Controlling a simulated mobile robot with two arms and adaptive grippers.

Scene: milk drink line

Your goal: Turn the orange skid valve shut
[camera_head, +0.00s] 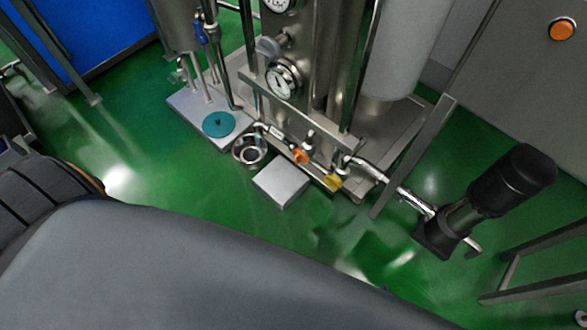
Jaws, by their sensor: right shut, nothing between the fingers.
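The orange skid valve (300,156) is a small orange handle low on the front of the steel skid, near the middle of the view. It sits on the pipework just left of a yellow handle (333,181). No gripper touches the orange handle. My right gripper is shut and empty; it hardly shows, and I cannot make out its fingertips clearly. A large grey link of mine covers the bottom of the view, with a black ribbed part of mine at the left. My left gripper is not in view.
The skid carries dial gauges (284,80) above the valves. A black motor (513,185) stands at right, joined by a pipe. A grey block (281,185) and a round steel fitting (249,151) lie before the skid. Green floor (230,210) is open in front.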

